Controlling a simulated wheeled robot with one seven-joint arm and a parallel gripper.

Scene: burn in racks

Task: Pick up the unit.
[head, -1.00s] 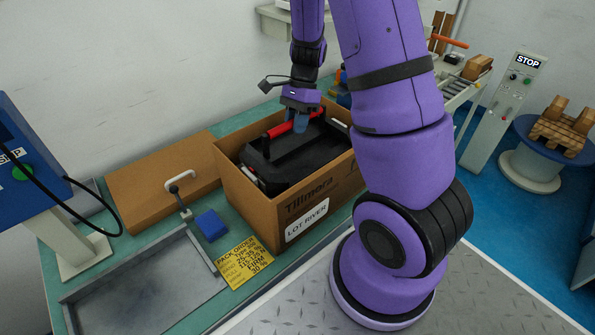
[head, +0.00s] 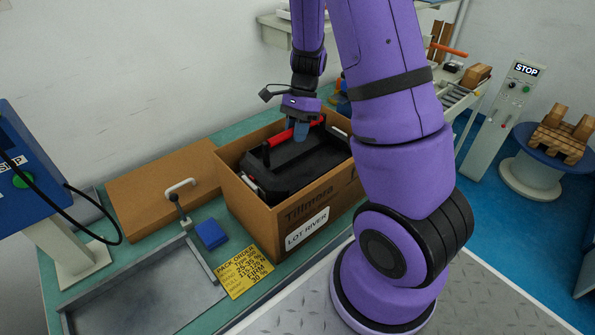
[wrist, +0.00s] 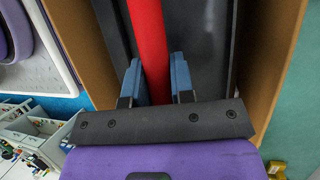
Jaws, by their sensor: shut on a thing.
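The unit (head: 305,165) is a black case with a red bar handle (head: 280,138). It sits inside an open cardboard box (head: 270,211) marked "Tillmora" and "LOT RIVER". My gripper (head: 302,130) is above the unit, with its blue fingers down at the handle. In the wrist view the red handle (wrist: 149,45) runs between the two fingers of my gripper (wrist: 155,80), and it is shut on the handle. The black unit (wrist: 205,40) shows on both sides of it, between the box walls. The underside of the unit is hidden in the box.
A cardboard lid or box (head: 150,195), a blue block (head: 211,234), a metal tray (head: 145,295) and a yellow pack order card (head: 243,270) lie on the green bench left of the box. A blue screen post (head: 35,175) stands at far left. A STOP post (head: 505,110) stands right.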

